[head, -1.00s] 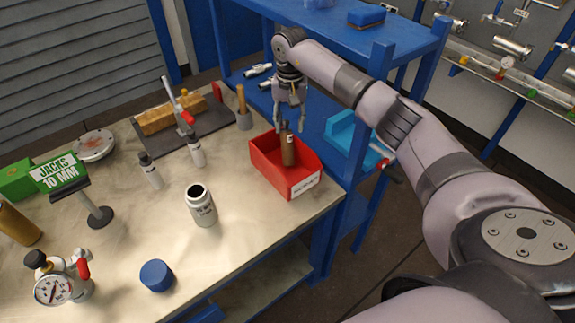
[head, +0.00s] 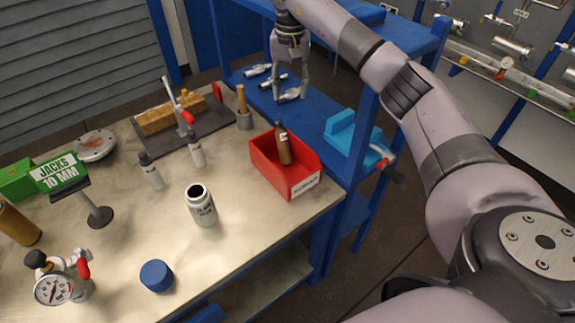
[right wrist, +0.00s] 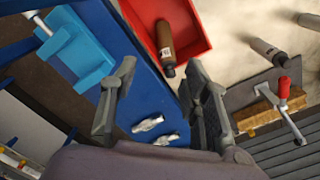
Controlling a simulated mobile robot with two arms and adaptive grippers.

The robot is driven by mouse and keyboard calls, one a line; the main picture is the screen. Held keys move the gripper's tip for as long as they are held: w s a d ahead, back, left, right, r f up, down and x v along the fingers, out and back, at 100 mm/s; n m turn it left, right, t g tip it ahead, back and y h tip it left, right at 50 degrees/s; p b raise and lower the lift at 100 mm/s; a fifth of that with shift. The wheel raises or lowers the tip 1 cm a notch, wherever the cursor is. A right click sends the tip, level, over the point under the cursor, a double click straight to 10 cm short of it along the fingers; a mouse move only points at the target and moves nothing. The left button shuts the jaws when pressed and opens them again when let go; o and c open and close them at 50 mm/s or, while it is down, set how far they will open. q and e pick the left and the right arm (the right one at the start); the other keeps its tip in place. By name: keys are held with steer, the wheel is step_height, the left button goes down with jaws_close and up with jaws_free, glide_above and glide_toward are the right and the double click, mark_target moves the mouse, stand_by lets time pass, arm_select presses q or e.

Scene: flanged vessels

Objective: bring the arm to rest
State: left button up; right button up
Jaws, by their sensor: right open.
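My right gripper (head: 290,84) is open and empty in the head view, over the blue shelf behind the red bin. Its two spread fingers also show in the right wrist view (right wrist: 160,95), with nothing between them but the blue surface and silver fittings below. A brown bottle (head: 283,146) stands tilted in the red bin (head: 303,187), apart from the gripper; it also shows in the right wrist view (right wrist: 165,48). My left gripper is in neither view.
Silver fittings (head: 258,70) lie on the blue shelf (head: 310,122) under the gripper. A light-blue holder (head: 352,140) is to the right. The bench carries a white jar (head: 201,207), a blue cap (head: 157,275), a gauge (head: 52,289) and a sign (head: 60,172).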

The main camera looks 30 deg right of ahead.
steer(key=shift+r, duration=0.45)
